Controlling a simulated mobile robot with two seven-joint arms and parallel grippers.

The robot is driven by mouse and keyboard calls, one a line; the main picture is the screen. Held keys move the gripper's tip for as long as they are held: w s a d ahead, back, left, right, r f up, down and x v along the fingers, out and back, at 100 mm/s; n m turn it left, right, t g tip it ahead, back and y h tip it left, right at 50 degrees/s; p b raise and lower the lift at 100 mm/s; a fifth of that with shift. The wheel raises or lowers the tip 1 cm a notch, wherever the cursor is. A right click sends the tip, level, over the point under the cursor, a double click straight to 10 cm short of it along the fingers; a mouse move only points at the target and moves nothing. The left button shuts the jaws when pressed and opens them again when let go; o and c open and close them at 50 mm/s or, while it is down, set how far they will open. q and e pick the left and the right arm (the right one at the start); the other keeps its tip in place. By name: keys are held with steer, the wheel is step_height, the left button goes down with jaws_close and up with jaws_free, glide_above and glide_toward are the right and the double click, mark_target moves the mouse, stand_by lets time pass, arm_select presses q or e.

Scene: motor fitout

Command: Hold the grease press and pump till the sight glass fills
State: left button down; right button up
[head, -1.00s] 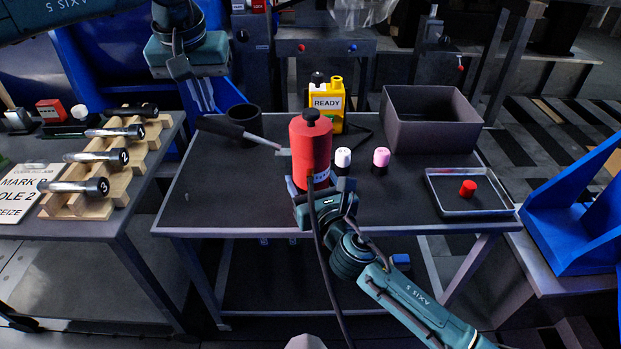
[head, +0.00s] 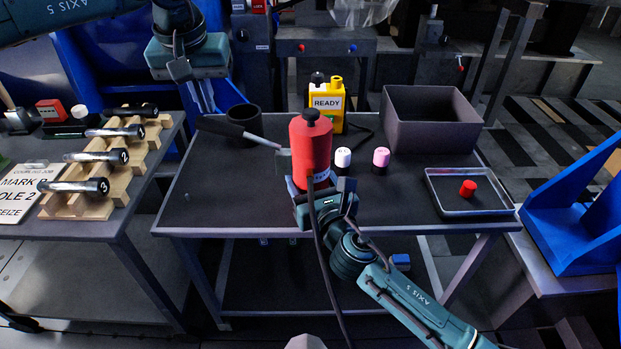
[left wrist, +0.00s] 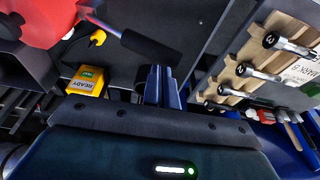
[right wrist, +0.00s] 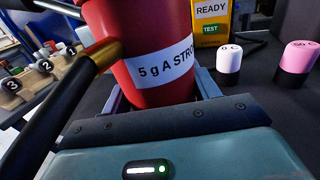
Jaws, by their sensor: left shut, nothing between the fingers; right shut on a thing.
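The grease press is a red cylinder (head: 311,150) with a black top knob, standing upright over the dark table. My right gripper (head: 322,196) is shut on its lower part; the right wrist view shows the red body (right wrist: 135,45) with a "5 g A STRO…" label between the fingers. The press's lever has a black grip (head: 221,126) and a silver rod, pointing left. My left gripper (head: 207,97) is shut and empty just above and behind the grip. In the left wrist view the grip (left wrist: 150,47) lies just past the fingertips (left wrist: 160,72). I cannot make out a sight glass.
A yellow READY unit (head: 327,105) stands behind the press. White (head: 343,159) and pink (head: 381,158) capped bottles, a grey bin (head: 432,140) and a tray (head: 447,206) with a red piece are to the right. A dark cup (head: 243,113) stands behind the lever. A black hose hangs in front.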

mark_target(209, 121)
arm_select(q)
steer(key=shift+s+x, duration=0.2)
steer(key=shift+x, duration=0.55)
steer(key=shift+s+x, duration=0.15)
steer(key=shift+x, duration=0.6)
steer(key=shift+s+x, duration=0.2)
steer(key=shift+x, duration=0.55)
steer(key=shift+w+v, duration=0.2)
steer(key=shift+v, duration=0.55)
steer(key=shift+w+v, duration=0.15)
steer(key=shift+v, duration=0.6)
steer(key=shift+w+v, duration=0.2)
steer(key=shift+v, duration=0.5)
steer(key=shift+r, duration=0.15)
steer(key=shift+s+x, duration=0.2)
steer(key=shift+x, duration=0.6)
steer(key=shift+s+x, duration=0.2)
steer(key=shift+x, duration=0.6)
steer(key=shift+s+x, duration=0.2)
steer(key=shift+x, duration=0.6)
steer(key=shift+w+v, duration=0.2)
steer(key=shift+v, duration=0.55)
steer(key=shift+w+v, duration=0.15)
steer(key=shift+v, duration=0.55)
steer(key=shift+w+v, duration=0.2)
steer(key=shift+v, duration=0.55)
steer(key=shift+r, duration=0.2)
